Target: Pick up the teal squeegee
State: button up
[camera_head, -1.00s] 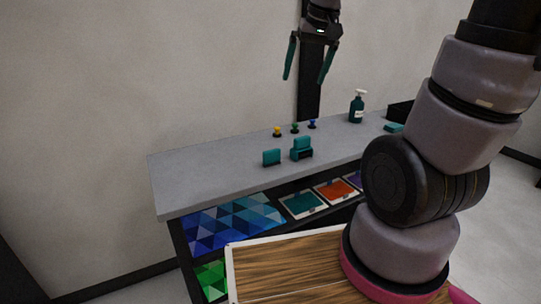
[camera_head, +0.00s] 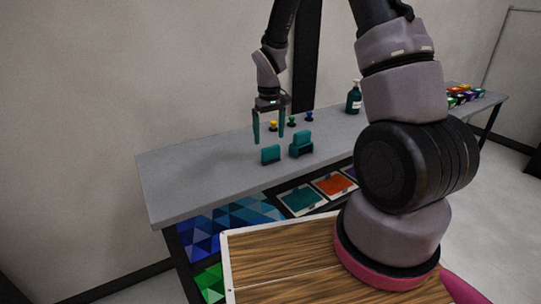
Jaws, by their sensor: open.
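Two teal items stand on the grey worktop. The left one is a small flat teal block (camera_head: 271,154), which looks like the squeegee. The right one is a teal piece in a dark holder (camera_head: 301,144). My gripper (camera_head: 269,141) is open, its teal fingers pointing down above and just behind the left teal block. The fingers look apart from it, though the exact depth is hard to tell. Nothing is between the fingers.
The grey worktop (camera_head: 190,185) is clear at its left end. Small yellow, green and blue knobs (camera_head: 292,121) stand behind the teal items. A dark teal spray bottle (camera_head: 354,98) and several coloured boxes (camera_head: 465,95) are further right. Colour sample cards (camera_head: 301,199) sit below the front edge.

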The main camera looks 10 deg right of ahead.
aim_at(271, 147)
jog(key=f, duration=0.6)
jog(key=shift+s+d+f, duration=0.2)
jog(key=shift+s+f, duration=0.05)
jog(key=shift+f, duration=0.15)
jog(key=c, duration=1.1)
jog(key=shift+r, duration=5.05)
